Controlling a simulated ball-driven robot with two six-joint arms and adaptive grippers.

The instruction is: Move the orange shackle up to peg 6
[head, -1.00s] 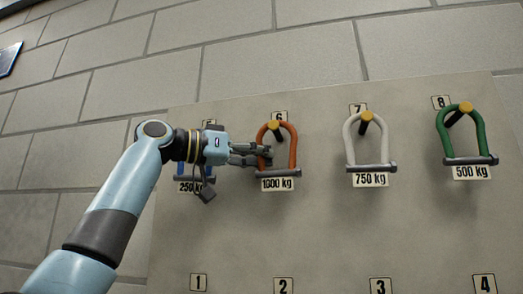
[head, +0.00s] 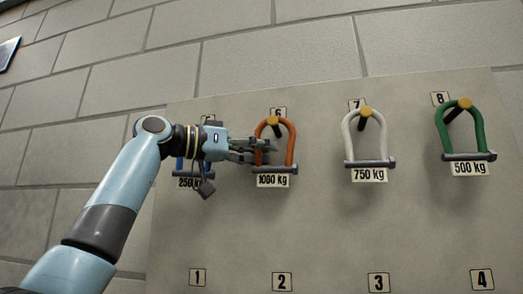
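The orange shackle (head: 291,147) hangs on the yellow-tipped peg 6 (head: 273,121), its bow over the peg and its grey pin at the bottom. A "1000 kg" tag (head: 273,181) shows just under the pin. The number 6 plate (head: 278,112) is right above the peg. My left gripper (head: 267,151) comes in from the left at the shackle's left leg. Its fingers look parted, one above the other, with their tips around that leg or inside the bow. Whether they touch the shackle I cannot tell. My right gripper is not in view.
A blue shackle (head: 180,165) with a "250 kg" tag is mostly hidden behind my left gripper. A white shackle (head: 349,135) hangs on peg 7 and a green one (head: 478,130) on peg 8. The lower board (head: 330,230) is bare above numbers 1 to 4.

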